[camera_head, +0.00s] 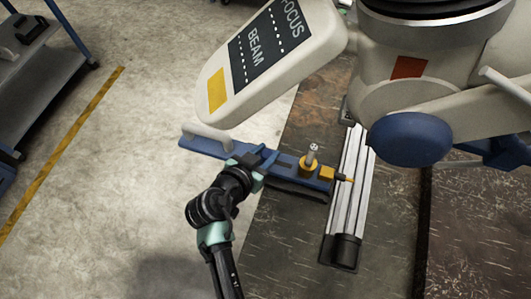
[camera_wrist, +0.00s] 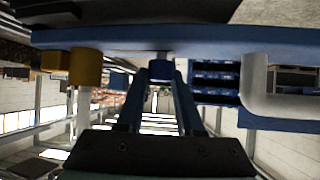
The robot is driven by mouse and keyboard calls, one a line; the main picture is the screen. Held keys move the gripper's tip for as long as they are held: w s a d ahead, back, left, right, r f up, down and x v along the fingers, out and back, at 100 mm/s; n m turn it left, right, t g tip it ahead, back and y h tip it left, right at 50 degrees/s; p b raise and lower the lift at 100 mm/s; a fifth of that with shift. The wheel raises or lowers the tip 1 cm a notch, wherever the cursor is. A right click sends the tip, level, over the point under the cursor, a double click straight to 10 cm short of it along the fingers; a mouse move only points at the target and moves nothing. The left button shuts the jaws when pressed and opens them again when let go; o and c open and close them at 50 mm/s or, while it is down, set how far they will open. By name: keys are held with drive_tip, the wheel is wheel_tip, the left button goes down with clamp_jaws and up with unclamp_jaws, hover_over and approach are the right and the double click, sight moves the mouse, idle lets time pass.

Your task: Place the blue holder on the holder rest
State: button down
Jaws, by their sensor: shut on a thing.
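The blue holder (camera_head: 215,148) is a long flat blue bar with yellow fittings, an upright metal pin and a white curved handle at its left end. In the wrist view the holder (camera_wrist: 210,42) spans the top of the picture. My gripper (camera_head: 254,168) is at the holder's near side, left of the yellow fittings. In the wrist view my gripper (camera_wrist: 160,80) has its fingers closed on a small blue stub under the bar. The holder's right end reaches over or beside a silver rail. I cannot tell for certain which part is the holder rest.
The silver rail (camera_head: 347,200) with a black end block lies on the dark worktable (camera_head: 285,240). A large cream microscope body (camera_head: 440,80) and its labelled panel (camera_head: 265,60) overhang the holder from above. A blue cart (camera_head: 75,35) stands at the upper left. Open floor lies to the left.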

drive_tip(key=shift+w+f, duration=0.15)
drive_tip(key=shift+f, duration=0.25)
drive_tip(key=shift+f, duration=0.15)
drive_tip(key=c, duration=0.5)
unclamp_jaws()
drive_tip(key=shift+f, duration=0.1)
drive_tip(key=shift+c, duration=0.2)
drive_tip(key=shift+s+r, duration=0.2)
drive_tip(key=shift+r, duration=0.05)
drive_tip(key=v, duration=1.1)
drive_tip(key=shift+s+a, duration=0.25)
drive_tip(key=shift+s, duration=0.1)
